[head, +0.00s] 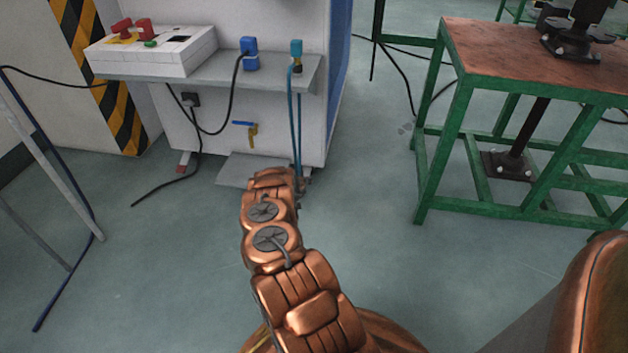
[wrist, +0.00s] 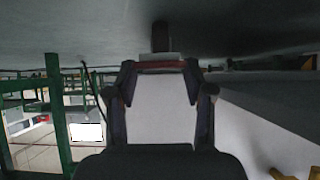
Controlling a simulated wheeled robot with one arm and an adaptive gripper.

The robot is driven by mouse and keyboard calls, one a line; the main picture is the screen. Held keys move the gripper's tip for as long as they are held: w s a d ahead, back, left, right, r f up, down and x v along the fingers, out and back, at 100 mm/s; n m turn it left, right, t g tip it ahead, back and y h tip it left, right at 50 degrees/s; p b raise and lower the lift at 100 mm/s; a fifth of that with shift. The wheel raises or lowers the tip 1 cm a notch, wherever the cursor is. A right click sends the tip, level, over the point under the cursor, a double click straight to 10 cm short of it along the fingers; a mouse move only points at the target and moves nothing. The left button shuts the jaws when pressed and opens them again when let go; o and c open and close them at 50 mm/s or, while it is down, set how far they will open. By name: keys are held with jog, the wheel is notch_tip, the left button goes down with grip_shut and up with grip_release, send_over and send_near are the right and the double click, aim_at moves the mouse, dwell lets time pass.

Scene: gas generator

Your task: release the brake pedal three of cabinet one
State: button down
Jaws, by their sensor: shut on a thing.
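The white cabinet (head: 255,40) stands at the top centre of the head view. My gripper (wrist: 160,67) is low at the cabinet's right foot. In the head view my arm covers most of it. In the wrist view, which looks upside down, its two dark fingers are shut on a narrow reddish pedal (wrist: 161,64). A dark caster-like part (wrist: 160,37) shows just beyond the pedal. The held pedal is hidden in the head view. Another red pedal (head: 183,168) shows at the cabinet's left foot, apart from my gripper.
A grey shelf (head: 275,82) with blue plugs and hanging cables juts out above my gripper. A green-framed table (head: 447,115) stands to the right. A metal frame (head: 50,165) stands at the left. The floor between the cabinet and table is mostly clear.

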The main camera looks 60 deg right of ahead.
jog(key=shift+d+r, duration=0.3)
jog(key=shift+r, duration=0.1)
jog(key=c, duration=0.8)
grip_release()
jog(key=o, duration=0.4)
jog(key=shift+a+f, duration=0.1)
jog(key=shift+f, duration=0.05)
jog(key=shift+c, duration=0.2)
jog(key=shift+a+f, duration=0.1)
jog(key=v, duration=1.2)
